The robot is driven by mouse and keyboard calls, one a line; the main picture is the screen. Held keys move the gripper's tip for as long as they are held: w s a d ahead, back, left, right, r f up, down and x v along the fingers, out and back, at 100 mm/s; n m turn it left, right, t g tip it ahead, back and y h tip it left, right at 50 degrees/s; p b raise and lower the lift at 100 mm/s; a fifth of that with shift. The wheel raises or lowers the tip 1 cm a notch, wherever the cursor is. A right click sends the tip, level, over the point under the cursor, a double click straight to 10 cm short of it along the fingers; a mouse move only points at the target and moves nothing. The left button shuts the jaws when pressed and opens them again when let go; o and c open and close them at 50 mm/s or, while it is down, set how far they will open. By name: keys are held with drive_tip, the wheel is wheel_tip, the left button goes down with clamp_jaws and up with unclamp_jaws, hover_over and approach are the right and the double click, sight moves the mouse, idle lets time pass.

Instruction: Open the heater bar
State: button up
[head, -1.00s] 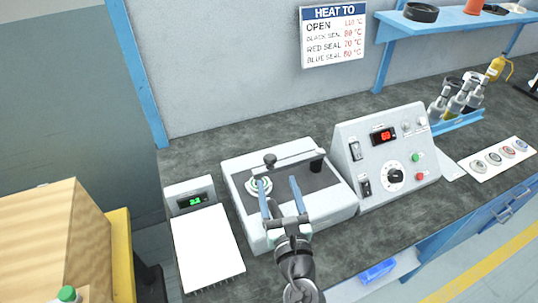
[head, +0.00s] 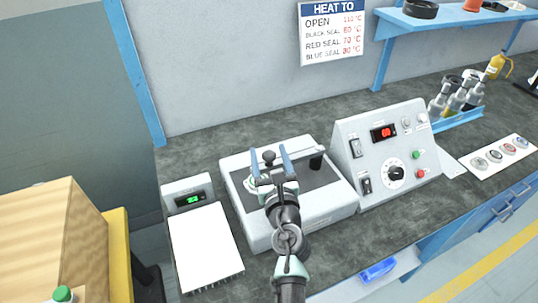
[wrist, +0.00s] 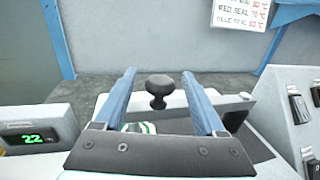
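The heater (head: 331,207) is a light grey box with a dark top plate. Its heater bar (head: 297,157) lies across the plate, with a black knob (head: 269,157) at its left end and a dark block at its right end. My gripper (head: 269,153) is open, its two blue fingers on either side of the knob in the head view. In the wrist view the knob (wrist: 158,88) stands between the fingers, with space on both sides; I cannot tell its exact depth. A green-and-white round part (wrist: 138,127) shows under the knob, partly hidden by my gripper.
A control box (head: 388,150) with a red display and dial stands right of the heater. A small unit with a green display (head: 190,200) and a white plate (head: 207,248) stand left. A "HEAT TO" sign (head: 333,35) hangs on the wall behind.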

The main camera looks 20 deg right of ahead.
clamp_jaws()
idle(1.3)
